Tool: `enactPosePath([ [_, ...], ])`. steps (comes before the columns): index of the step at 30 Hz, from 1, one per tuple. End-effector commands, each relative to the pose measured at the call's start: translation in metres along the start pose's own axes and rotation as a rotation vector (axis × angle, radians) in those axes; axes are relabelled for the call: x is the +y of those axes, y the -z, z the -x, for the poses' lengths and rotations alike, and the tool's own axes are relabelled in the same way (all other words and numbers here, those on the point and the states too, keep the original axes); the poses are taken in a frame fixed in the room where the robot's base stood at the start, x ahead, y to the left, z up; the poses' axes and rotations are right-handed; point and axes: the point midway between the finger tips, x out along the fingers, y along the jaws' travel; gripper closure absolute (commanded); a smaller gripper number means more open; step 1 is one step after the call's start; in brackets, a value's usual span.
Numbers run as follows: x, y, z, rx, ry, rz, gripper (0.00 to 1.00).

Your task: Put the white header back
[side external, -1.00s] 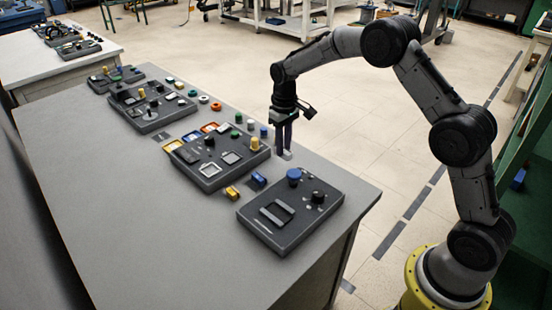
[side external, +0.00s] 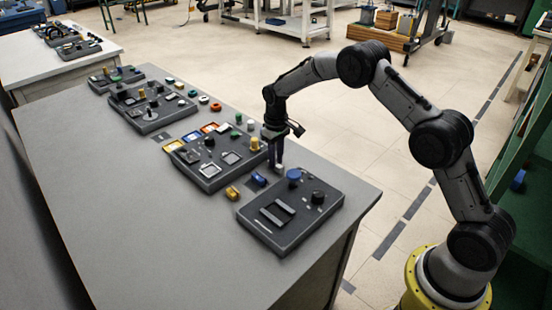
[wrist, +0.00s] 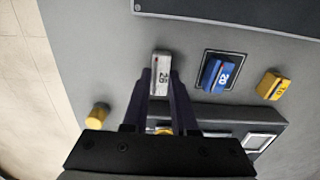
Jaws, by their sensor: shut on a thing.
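My gripper (side external: 276,160) is shut on the white header (wrist: 161,72), a small pale block marked 26, gripped between the dark fingertips in the wrist view. In the side view the fingers point down over the bench strip between the near panel and the middle panel, and the header is barely visible at their tips. I cannot tell whether it touches the bench. A blue header (wrist: 216,75) marked 20 lies to its right in a dark square outline. A yellow header (wrist: 272,86) marked 10 lies further right.
The near panel (side external: 270,240) has a blue knob (side external: 294,175) and a black knob. The middle panel (side external: 210,178) has square frames and a yellow knob close to my gripper. Several coloured pieces lie along the bench's far edge. The bench's left front is clear.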

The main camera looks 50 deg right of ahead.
Motion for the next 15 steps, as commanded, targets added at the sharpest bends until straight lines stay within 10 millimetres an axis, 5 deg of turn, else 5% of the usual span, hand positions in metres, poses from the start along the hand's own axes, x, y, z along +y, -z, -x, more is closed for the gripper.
enactPosePath([
  [2,0.0,-0.0003,-0.0028,-0.001,0.0,0.0,1.0],
  [3,0.0,-0.0002,-0.0027,-0.001,0.0,0.0,0.69],
  [7,0.0,-0.0002,-0.0025,-0.001,0.0,0.0,0.45],
  [15,0.0,-0.0002,-0.0021,-0.001,0.0,0.0,0.44],
])
